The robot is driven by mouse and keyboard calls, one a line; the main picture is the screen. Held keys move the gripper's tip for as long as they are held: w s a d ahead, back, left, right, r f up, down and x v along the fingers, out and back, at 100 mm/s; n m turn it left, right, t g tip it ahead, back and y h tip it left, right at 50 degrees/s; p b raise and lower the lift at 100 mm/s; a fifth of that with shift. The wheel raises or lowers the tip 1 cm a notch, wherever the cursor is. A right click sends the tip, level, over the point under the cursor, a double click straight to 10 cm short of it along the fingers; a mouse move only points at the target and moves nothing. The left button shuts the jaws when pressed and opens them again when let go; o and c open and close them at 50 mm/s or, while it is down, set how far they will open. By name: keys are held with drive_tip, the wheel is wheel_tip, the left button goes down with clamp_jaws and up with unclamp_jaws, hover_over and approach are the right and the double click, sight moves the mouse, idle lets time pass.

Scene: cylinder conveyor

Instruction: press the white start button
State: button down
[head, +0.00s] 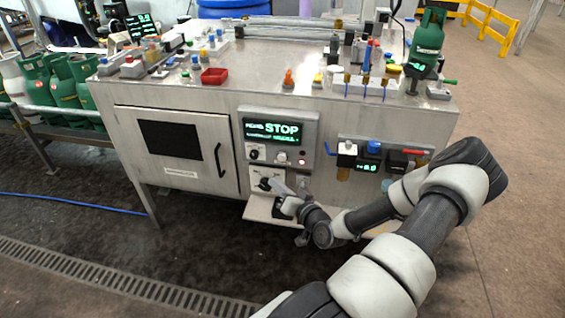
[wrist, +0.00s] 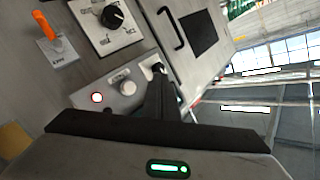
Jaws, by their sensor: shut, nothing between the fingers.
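The white start button (head: 282,157) is on the grey control panel under the green STOP display, between a selector knob and a red light. In the wrist view the white button (wrist: 128,88) sits left of my gripper's fingers, in clear view. My gripper (head: 274,183) is shut and empty in front of the lower panel, below the button in the head view. In the wrist view the gripper's fingertips (wrist: 158,78) overlap the panel near the small selector knob (wrist: 158,67). Whether they touch it I cannot tell.
A red-ringed light (wrist: 97,98) is beside the button. A black rotary dial (wrist: 113,17) and an orange lever (wrist: 45,32) are close by. A cabinet door with a black handle (head: 219,160) is left of the panel; valves (head: 372,150) are to its right.

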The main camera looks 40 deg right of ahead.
sight(282, 157)
drive_tip(key=shift+w+d, duration=0.1)
drive_tip(key=w+d+b, duration=0.2)
drive_tip(key=w+d, duration=0.3)
drive_tip(key=d, duration=0.1)
drive_tip(key=shift+w+d+b, duration=0.25)
drive_tip(key=shift+w+b, duration=0.05)
drive_tip(key=shift+b, duration=0.1)
idle(2.1)
drive_tip(key=shift+w+d+b, duration=0.25)
drive_tip(key=shift+d+b, duration=0.05)
drive_tip(key=shift+d, duration=0.05)
drive_tip(key=shift+w+d+b, duration=0.3)
drive_tip(key=shift+d, duration=0.05)
idle(0.8)
drive_tip(key=shift+s+a, duration=0.1)
drive_tip(key=shift+a, duration=0.05)
drive_tip(key=shift+s+a, duration=0.5)
